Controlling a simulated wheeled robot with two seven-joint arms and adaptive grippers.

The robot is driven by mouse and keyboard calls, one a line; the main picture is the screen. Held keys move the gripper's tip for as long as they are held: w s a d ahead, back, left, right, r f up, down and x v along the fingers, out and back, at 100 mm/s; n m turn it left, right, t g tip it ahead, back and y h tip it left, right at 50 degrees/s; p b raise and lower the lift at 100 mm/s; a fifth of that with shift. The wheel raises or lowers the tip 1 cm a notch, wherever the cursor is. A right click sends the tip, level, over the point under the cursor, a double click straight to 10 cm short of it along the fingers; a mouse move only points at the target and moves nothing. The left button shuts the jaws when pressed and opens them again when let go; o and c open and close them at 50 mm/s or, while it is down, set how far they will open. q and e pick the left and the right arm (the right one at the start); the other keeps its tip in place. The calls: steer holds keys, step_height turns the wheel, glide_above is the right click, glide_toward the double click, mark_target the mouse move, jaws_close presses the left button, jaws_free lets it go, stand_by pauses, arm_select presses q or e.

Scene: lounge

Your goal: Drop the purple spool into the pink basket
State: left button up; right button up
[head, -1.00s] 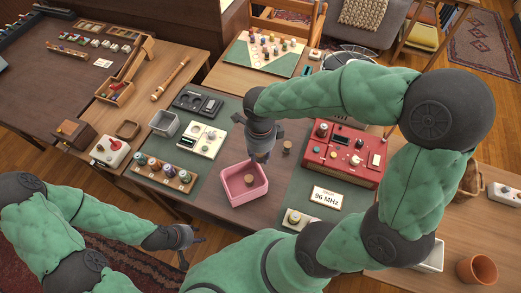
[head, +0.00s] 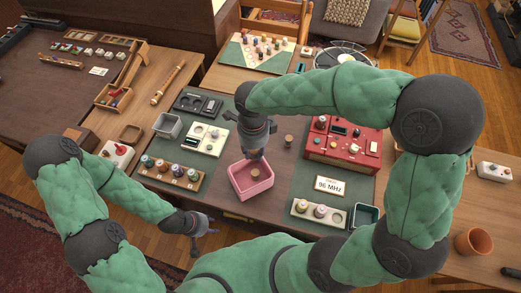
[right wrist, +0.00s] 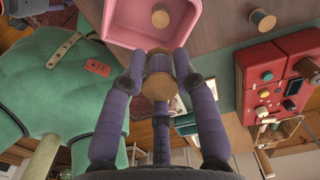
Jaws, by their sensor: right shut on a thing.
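The pink basket (head: 238,183) stands on the table in the middle of the head view. A wooden-ended spool (head: 255,175) lies inside it. My right gripper (head: 254,155) is over the basket's back edge. In the right wrist view its fingers (right wrist: 160,68) are shut on a spool with wooden ends (right wrist: 158,86); its winding looks purplish but is mostly hidden. In that view the basket (right wrist: 122,30) is beyond the fingertips. Another spool (head: 289,140) stands on the table right of the basket. My left gripper (head: 203,228) is empty, fingers apart, off the table's front edge.
A red control box (head: 342,145) is to the right, with a "96 MHz" card (head: 329,186) in front. A rack of several coloured spools or knobs (head: 170,174) and a white panel (head: 205,138) are to the left. Bare table surrounds the loose spool.

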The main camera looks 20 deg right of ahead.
steer(key=shift+f+b, duration=1.8)
steer(key=shift+f, duration=1.05)
steer(key=o, duration=1)
steer(key=shift+c, duration=0.2)
steer(key=shift+r, duration=0.15)
step_height(320, 180, up, 12)
steer(key=shift+f, duration=0.1)
